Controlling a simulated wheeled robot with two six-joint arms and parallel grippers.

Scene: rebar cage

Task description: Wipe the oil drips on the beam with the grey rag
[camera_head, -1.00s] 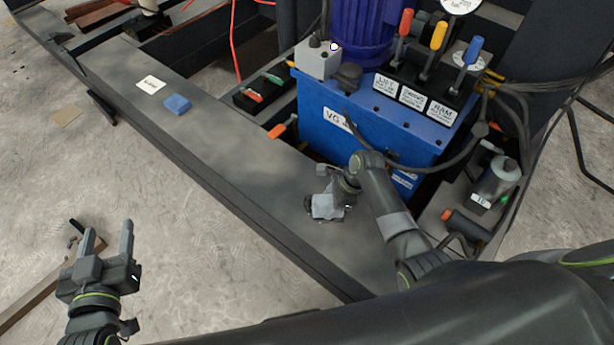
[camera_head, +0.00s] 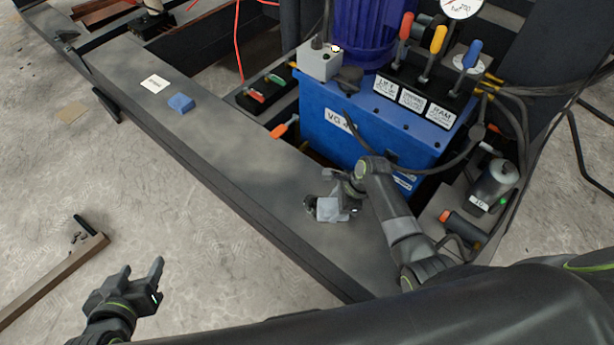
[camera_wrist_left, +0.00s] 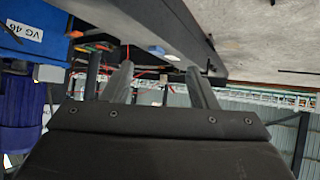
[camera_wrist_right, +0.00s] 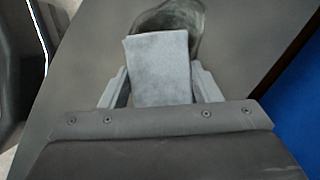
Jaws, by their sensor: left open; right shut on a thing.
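The grey rag (camera_head: 329,209) is held in my right gripper (camera_head: 338,198), down at the near part of the dark beam (camera_head: 235,155). In the right wrist view the grey rag (camera_wrist_right: 160,62) lies between the two fingers, with a dark, glossy oil patch (camera_wrist_right: 190,18) on the beam just past its far edge. The rag hides part of that patch. I cannot tell whether the rag touches the beam. My left gripper (camera_head: 140,272) is open and empty over the floor, left of the beam; its spread fingers also show in the left wrist view (camera_wrist_left: 160,85).
A blue folded cloth (camera_head: 180,103) and a white label (camera_head: 155,83) lie farther along the beam. The blue power unit (camera_head: 370,135) with coloured levers and cables stands right of the beam. Wood (camera_head: 55,280) lies on the floor.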

